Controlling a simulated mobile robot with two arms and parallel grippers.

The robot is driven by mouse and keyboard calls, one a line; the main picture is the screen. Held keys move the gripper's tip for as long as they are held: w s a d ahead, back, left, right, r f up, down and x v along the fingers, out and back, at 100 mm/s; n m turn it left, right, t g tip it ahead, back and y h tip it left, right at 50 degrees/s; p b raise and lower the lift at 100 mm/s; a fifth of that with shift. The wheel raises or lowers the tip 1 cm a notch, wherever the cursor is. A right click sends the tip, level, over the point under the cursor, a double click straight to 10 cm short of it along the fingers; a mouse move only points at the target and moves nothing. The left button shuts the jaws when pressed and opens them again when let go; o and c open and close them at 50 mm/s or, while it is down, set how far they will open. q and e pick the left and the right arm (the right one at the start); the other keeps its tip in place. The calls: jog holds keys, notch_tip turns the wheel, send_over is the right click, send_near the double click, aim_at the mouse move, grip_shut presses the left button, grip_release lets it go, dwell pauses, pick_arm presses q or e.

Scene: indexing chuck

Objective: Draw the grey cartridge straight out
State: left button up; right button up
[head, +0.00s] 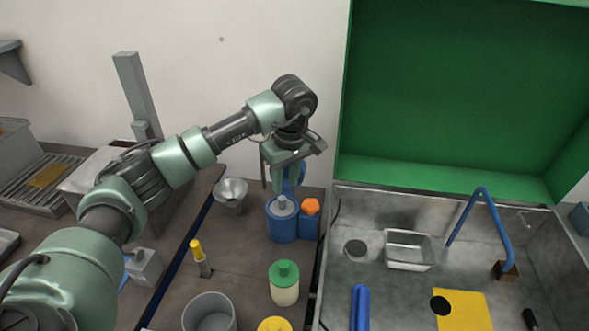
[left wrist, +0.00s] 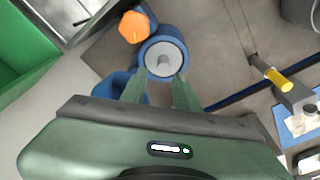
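The grey cartridge (head: 282,202) stands upright in the top centre of the round blue chuck (head: 283,228). In the left wrist view the cartridge (left wrist: 164,63) is a short grey peg on a pale disc inside the blue ring (left wrist: 164,42). My left gripper (head: 279,190) points down just above the chuck, its fingers close to the cartridge. In the left wrist view the fingers (left wrist: 161,78) are apart with nothing held, tips near the ring's edge; I cannot tell whether they reach down beside the cartridge. My right gripper is not in view.
An orange knob (head: 311,206) sits on a blue block against the chuck. A metal funnel (head: 231,192), a yellow-capped tool (head: 199,258) and a green-lidded jar (head: 284,283) stand nearby. Right are a sink basin (head: 357,275) with a metal tray (head: 408,249) and a green hood (head: 460,90).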

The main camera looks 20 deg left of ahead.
aim_at(282, 199)
pick_arm(q)
jog(key=shift+s+a+f+p, duration=0.15)
jog(key=shift+s+f+p, duration=0.15)
jog(key=shift+f, duration=0.2)
jog(key=shift+s+a+f+p, duration=0.15)
jog(key=shift+s+f, duration=0.15)
jog(key=shift+f, duration=0.2)
jog(key=f, duration=0.2)
jog(key=w+f+p, duration=0.1)
jog(key=f, duration=0.1)
jog(key=shift+w+a+f, duration=0.15)
jog(key=shift+f, duration=0.15)
